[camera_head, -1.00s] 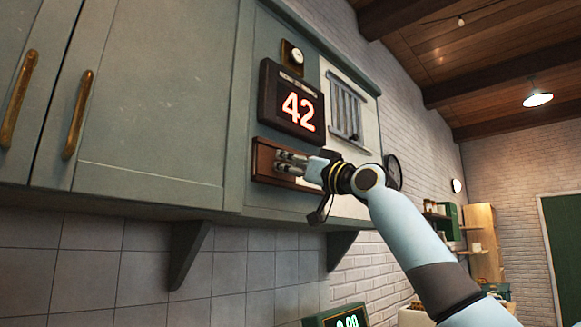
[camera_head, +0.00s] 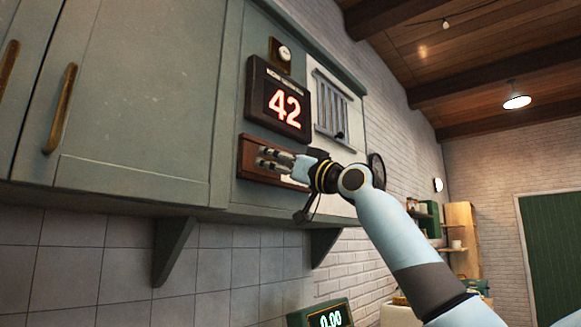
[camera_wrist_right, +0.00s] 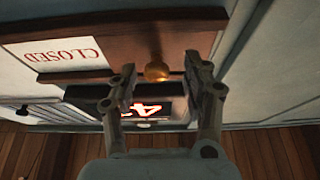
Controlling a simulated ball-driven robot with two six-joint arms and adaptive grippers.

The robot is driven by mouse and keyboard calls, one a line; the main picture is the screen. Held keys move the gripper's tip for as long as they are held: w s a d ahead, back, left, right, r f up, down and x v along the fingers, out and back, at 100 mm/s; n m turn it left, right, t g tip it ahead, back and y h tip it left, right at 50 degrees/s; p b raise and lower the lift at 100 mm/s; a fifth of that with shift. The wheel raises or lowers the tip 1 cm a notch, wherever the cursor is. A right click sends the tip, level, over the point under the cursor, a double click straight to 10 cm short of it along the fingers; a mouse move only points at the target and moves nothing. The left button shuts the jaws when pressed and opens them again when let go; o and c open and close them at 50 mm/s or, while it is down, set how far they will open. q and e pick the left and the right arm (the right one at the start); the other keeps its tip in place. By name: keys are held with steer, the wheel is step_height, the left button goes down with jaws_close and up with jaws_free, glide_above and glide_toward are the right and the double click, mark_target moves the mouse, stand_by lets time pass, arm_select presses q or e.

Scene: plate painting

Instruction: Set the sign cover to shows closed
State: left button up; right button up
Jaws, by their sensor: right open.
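The wooden sign (camera_head: 248,172) is fixed low on the wall panel under the red 42 display. In the right wrist view its white face (camera_wrist_right: 62,54) reads CLOSED, upside down in that picture, and shows uncovered. The brown wooden cover (camera_wrist_right: 190,42) lies beside the lettering, with a round brass knob (camera_wrist_right: 157,70) on it. My right gripper (camera_head: 261,157) is at the sign's left part. In the wrist view its open fingers (camera_wrist_right: 162,78) stand on either side of the knob, with gaps showing. In the head view the gripper hides part of the sign. My left gripper is out of view.
The 42 display (camera_head: 281,105) and a small round dial (camera_head: 283,54) sit above the sign. A barred grille (camera_head: 331,105) is to the right. Cabinet doors (camera_head: 140,110) fill the left. A green digital readout (camera_head: 322,316) stands below.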

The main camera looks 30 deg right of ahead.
steer(key=v, duration=1.1)
